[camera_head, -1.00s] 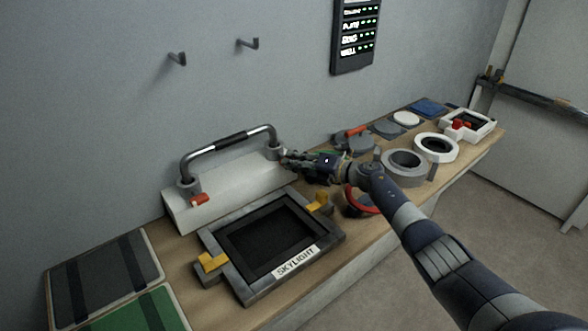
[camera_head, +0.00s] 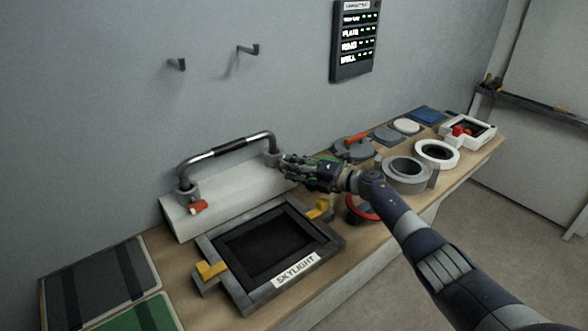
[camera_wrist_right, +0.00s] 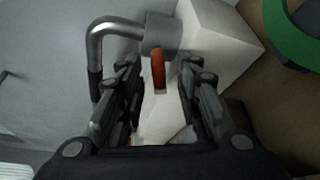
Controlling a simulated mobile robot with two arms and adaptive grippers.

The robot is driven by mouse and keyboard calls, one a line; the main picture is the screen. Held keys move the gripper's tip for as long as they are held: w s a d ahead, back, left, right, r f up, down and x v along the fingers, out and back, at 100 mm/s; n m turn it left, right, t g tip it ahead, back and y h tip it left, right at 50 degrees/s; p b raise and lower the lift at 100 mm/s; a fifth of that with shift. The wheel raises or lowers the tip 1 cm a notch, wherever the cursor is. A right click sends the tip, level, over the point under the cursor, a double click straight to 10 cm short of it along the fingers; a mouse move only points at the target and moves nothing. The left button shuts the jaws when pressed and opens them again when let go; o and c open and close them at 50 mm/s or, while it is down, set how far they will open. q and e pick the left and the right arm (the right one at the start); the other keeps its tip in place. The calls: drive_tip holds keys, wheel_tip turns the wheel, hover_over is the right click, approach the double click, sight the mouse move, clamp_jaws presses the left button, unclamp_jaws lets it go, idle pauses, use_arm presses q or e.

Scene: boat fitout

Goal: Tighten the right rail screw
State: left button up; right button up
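The bent metal rail (camera_head: 228,146) with a black middle grip stands on a white sloped block (camera_head: 215,205). Its left mount carries a red-orange screw lever (camera_head: 198,207). At the right mount (camera_head: 272,158), my right gripper (camera_head: 287,165) is close by and hides the right screw in the head view. In the right wrist view, the right screw's red-orange lever (camera_wrist_right: 158,68) shows below the grey mount (camera_wrist_right: 163,32). It lies between the spread fingers of my right gripper (camera_wrist_right: 160,72), with gaps on both sides. My left gripper is not in view.
A skylight frame (camera_head: 208,246) with yellow clamps lies in front of the block. A red ring (camera_head: 360,213) sits below my right forearm. Grey and white rings (camera_head: 436,153) and discs stand to the right. Panels (camera_head: 60,285) lie at the left. A wall display (camera_head: 355,40) hangs above.

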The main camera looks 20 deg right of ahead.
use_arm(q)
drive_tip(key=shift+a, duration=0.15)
use_arm(e)
drive_tip(key=shift+d, duration=0.1)
drive_tip(key=v, duration=1.2)
drive_tip(key=shift+o, duration=0.3)
